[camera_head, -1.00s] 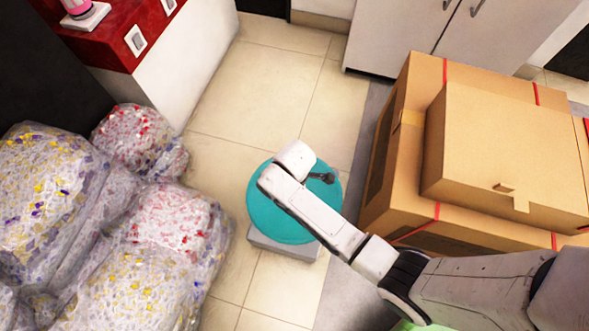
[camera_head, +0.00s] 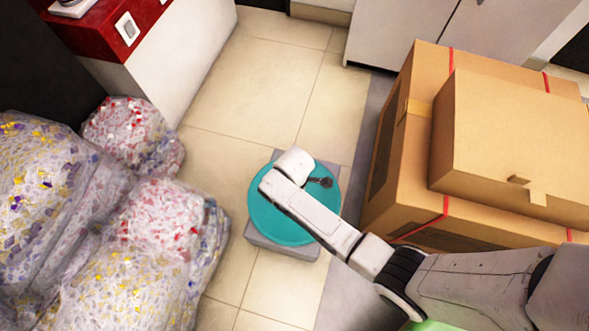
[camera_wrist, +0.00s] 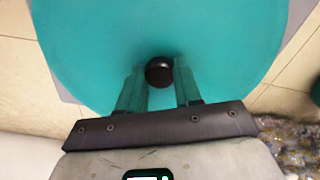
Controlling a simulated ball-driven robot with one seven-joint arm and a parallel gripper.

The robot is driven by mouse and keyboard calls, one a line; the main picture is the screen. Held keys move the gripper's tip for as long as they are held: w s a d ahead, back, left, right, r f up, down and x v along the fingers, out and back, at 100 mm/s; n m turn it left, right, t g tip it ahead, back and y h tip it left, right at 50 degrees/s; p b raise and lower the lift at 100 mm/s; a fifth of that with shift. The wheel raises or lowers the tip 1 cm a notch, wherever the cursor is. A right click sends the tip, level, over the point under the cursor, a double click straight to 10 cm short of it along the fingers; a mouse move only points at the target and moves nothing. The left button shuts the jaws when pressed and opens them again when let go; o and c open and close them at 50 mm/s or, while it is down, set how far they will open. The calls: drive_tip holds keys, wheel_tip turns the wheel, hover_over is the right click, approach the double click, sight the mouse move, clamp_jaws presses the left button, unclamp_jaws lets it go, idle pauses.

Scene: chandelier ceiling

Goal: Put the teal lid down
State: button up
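The teal lid (camera_head: 265,220) is a round disc under my arm's end in the head view. It fills most of the wrist view (camera_wrist: 235,45), with its round black knob (camera_wrist: 159,71) between the fingertips. My gripper (camera_wrist: 160,80) is closed on the knob, with a finger against each side. In the head view my wrist hides part of the lid. A grey square slab (camera_head: 283,249) lies on the floor beneath the lid and shows beyond its edges. I cannot tell whether the lid touches the slab.
Clear bags of shredded paper (camera_head: 150,225) are piled at the left. Stacked cardboard boxes (camera_head: 510,130) stand close at the right. A red-topped white counter (camera_head: 180,60) and a pale cabinet (camera_head: 405,35) stand farther back. The tiled floor (camera_head: 270,85) beyond the lid is clear.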

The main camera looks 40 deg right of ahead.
drive_tip(key=o, duration=0.4)
drive_tip(key=shift+r, duration=0.1)
wheel_tip(320, 180, up, 12)
drive_tip(key=p, duration=0.7)
drive_tip(key=s+d+r+m, duration=0.2)
drive_tip(key=s+r+m, duration=0.2)
drive_tip(key=s, duration=0.1)
drive_tip(key=s+d+r+m, duration=0.3)
drive_tip(key=s+r+m, duration=0.1)
drive_tip(key=s+r, duration=0.1)
drive_tip(key=s+d+r+m+t, duration=0.1)
drive_tip(key=s+d+r+m, duration=0.1)
drive_tip(key=s+r+m, duration=0.2)
drive_tip(key=shift+s+d+r, duration=0.1)
drive_tip(key=shift+s+d, duration=0.1)
drive_tip(key=shift+s, duration=0.45)
drive_tip(key=shift+s+d+r, duration=0.1)
drive_tip(key=shift+s+d, duration=0.1)
drive_tip(key=shift+s, duration=0.4)
